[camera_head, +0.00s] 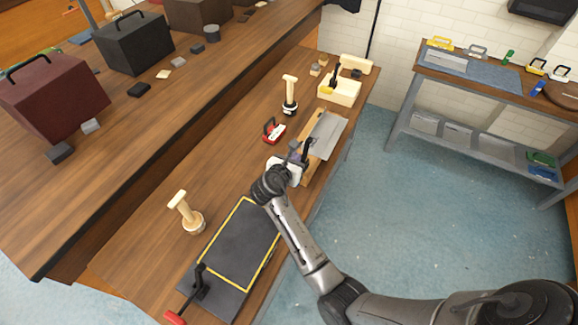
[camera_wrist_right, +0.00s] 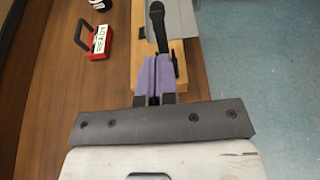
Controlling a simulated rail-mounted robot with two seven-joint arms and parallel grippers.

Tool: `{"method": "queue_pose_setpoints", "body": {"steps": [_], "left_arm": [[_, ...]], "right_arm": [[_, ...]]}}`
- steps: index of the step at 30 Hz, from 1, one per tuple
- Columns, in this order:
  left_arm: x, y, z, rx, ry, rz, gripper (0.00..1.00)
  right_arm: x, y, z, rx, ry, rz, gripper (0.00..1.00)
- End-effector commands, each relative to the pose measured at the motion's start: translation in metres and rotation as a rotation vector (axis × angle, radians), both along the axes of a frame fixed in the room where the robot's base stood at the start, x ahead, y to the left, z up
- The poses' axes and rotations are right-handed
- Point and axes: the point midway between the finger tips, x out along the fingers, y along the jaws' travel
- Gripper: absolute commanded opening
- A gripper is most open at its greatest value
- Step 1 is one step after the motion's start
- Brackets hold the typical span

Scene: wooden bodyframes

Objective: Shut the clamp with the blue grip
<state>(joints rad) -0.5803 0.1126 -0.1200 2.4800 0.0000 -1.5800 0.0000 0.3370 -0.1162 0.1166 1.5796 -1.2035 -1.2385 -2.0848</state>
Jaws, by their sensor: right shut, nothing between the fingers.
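My right gripper (camera_head: 295,156) is at the near end of a wooden board (camera_head: 325,135) on the bench. In the right wrist view its purple-grey fingers (camera_wrist_right: 153,76) are together with nothing between them. Just beyond the fingertips stands a clamp with a black lever (camera_head: 307,150), which also shows in the wrist view (camera_wrist_right: 157,25). A grey metal sheet (camera_head: 328,133) lies beside it on the board. I cannot make out a blue grip on this clamp; the fingers partly hide its base. Whether the fingers touch it, I cannot tell. My left gripper is out of view.
A red padlock-like block (camera_head: 274,131) lies left of the board. A dark panel with yellow edging (camera_head: 240,245) and a red-gripped clamp (camera_head: 175,318) are at the near end. Wooden-handled stamps (camera_head: 290,95) stand on the bench. The floor to the right is clear.

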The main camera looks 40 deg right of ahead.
Motion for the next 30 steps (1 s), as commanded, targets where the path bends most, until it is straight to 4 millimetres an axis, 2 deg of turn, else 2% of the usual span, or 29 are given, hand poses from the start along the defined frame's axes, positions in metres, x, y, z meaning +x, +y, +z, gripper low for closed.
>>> {"method": "queue_pose_setpoints", "body": {"steps": [6, 12, 19, 30], "left_arm": [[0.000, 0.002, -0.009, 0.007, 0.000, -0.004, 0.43], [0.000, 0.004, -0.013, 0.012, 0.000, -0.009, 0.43], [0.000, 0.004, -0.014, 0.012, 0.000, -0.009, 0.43], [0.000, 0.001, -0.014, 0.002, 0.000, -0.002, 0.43]], "right_arm": [[0.013, -0.033, -0.014, 0.000, 0.000, -0.002, 0.00], [0.021, -0.052, -0.021, 0.001, -0.001, -0.002, 0.00], [0.025, -0.061, -0.024, 0.002, -0.002, -0.002, 0.00], [0.025, -0.062, -0.024, 0.002, -0.001, -0.002, 0.00]]}}
